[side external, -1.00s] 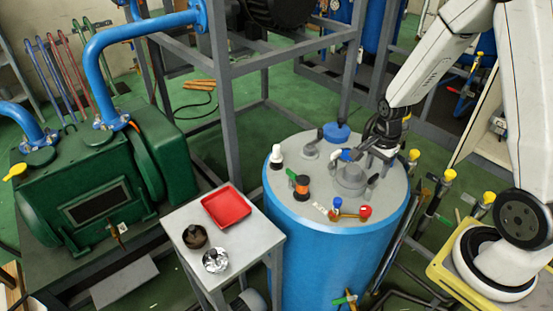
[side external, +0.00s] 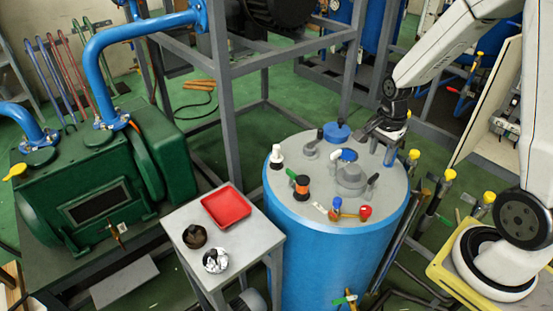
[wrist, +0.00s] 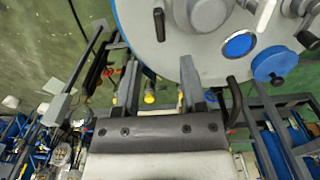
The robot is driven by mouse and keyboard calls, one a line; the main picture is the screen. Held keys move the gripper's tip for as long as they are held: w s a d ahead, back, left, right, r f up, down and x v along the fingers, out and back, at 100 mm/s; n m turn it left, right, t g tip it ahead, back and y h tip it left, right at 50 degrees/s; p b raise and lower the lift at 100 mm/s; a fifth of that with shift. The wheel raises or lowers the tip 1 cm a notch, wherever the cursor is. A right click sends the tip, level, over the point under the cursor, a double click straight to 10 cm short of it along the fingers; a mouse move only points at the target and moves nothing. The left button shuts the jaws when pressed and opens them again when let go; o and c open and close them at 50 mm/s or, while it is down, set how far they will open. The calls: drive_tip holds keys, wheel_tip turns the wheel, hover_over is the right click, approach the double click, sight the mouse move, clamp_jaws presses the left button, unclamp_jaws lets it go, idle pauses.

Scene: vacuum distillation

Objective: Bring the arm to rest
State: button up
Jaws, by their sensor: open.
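My gripper (side external: 366,131) is above the right rear part of the blue tank's grey lid (side external: 318,205) in the side view. Its jaws are open with nothing between them. In the wrist view the two fingers of my gripper (wrist: 160,80) stand apart, with green floor and a yellow-capped valve between them. The lid (wrist: 190,50) fills the top right of that view.
The lid carries a blue cap (side external: 337,131), a white-and-blue valve (side external: 346,154), a grey dome (side external: 351,177) and several other fittings. A grey frame (side external: 228,90) stands behind. A side table with a red tray (side external: 226,207) is at left. Yellow-capped valves (side external: 449,174) stand at right.

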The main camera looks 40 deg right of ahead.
drive_tip(key=s+a+r+n+t, duration=0.1)
drive_tip(key=a+n, duration=0.5)
drive_tip(key=n, duration=0.3)
drive_tip(key=s+a+r+n+t, duration=0.1)
drive_tip(key=s+a+r+n, duration=0.1)
drive_tip(key=a+n, duration=0.5)
drive_tip(key=shift+s+n+t, duration=0.2)
drive_tip(key=shift+n+t, duration=0.1)
drive_tip(key=shift+n, duration=0.8)
